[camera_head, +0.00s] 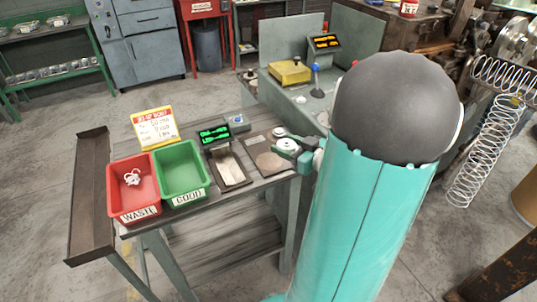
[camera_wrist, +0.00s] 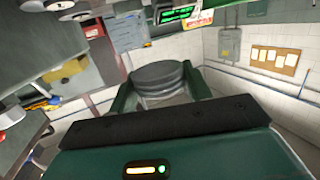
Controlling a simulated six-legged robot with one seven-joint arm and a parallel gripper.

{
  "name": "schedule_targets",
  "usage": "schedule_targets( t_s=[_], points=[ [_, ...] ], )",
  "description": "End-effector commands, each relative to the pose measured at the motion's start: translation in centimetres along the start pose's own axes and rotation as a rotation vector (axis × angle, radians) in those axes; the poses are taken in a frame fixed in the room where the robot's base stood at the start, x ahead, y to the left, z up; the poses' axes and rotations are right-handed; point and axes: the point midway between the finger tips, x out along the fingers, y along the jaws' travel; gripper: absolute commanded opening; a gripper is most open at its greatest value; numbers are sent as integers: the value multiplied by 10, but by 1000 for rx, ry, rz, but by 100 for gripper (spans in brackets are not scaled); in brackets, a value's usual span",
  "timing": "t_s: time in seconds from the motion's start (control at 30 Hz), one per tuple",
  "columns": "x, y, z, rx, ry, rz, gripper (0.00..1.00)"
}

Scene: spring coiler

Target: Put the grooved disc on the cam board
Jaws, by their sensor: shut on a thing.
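In the head view my gripper (camera_head: 295,150) is at the right end of the bench, and the disc shows there as a pale round top (camera_head: 288,143). The cam board, as I take it, is the dark flat board (camera_head: 255,146) just left of it, with a round grey patch on it. The disc overlaps the board's right side; I cannot tell whether they touch.
A scale (camera_head: 231,168) with a green-lit display stands left of the board. A green bin (camera_head: 181,172) and a red bin (camera_head: 133,186) holding a white tangle stand further left. A yellow sign (camera_head: 155,127) stands behind them.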

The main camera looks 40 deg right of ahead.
Motion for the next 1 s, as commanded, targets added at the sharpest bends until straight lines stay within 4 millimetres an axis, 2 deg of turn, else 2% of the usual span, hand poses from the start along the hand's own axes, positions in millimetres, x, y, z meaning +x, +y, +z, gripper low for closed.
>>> schedule_targets(
  t_s=[0.03,0.13,0.4,0.63,0.8,1.0],
  points=[
    [13,1,4,4,1,-6,17],
    [37,5,11,4,2,-5,17],
    [77,12,48,3,1,-3,17],
    [95,15,62,3,0,-2,17],
    [97,15,86,3,1,-2,17],
    [97,15,89,-1,2,-2,17]
  ],
)
